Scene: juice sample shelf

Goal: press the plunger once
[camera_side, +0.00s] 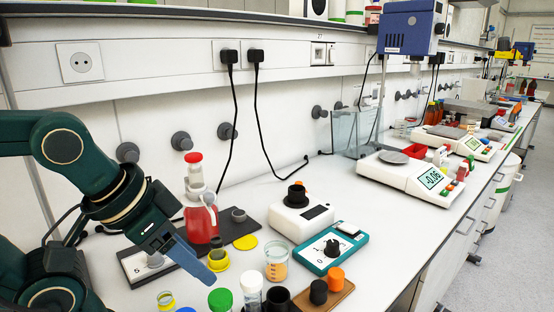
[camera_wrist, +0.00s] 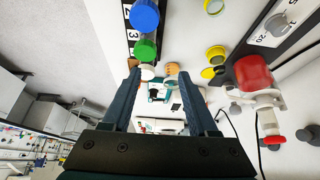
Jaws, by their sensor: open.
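A red bottle (camera_side: 202,224) stands at the back left of the bench with a white dispenser head (camera_side: 195,182) on top. The head ends in a red-topped plunger (camera_side: 193,158), which stands up above the white body. In the wrist view the red bottle (camera_wrist: 255,72), white head (camera_wrist: 268,112) and red plunger top (camera_wrist: 276,137) are at the right. My gripper (camera_side: 207,272) points down and right, in front of the bottle in the side view, apart from the plunger. In the wrist view my gripper (camera_wrist: 159,75) has its two fingers spread with nothing held between them.
Vials with green (camera_side: 220,299) and white (camera_side: 252,278) caps stand near the front edge. A beaker (camera_side: 277,259), yellow-rimmed cup (camera_side: 218,259), white device (camera_side: 300,216) and teal device (camera_side: 331,251) crowd the bench. A balance (camera_side: 410,179) stands farther right. Cables hang behind.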

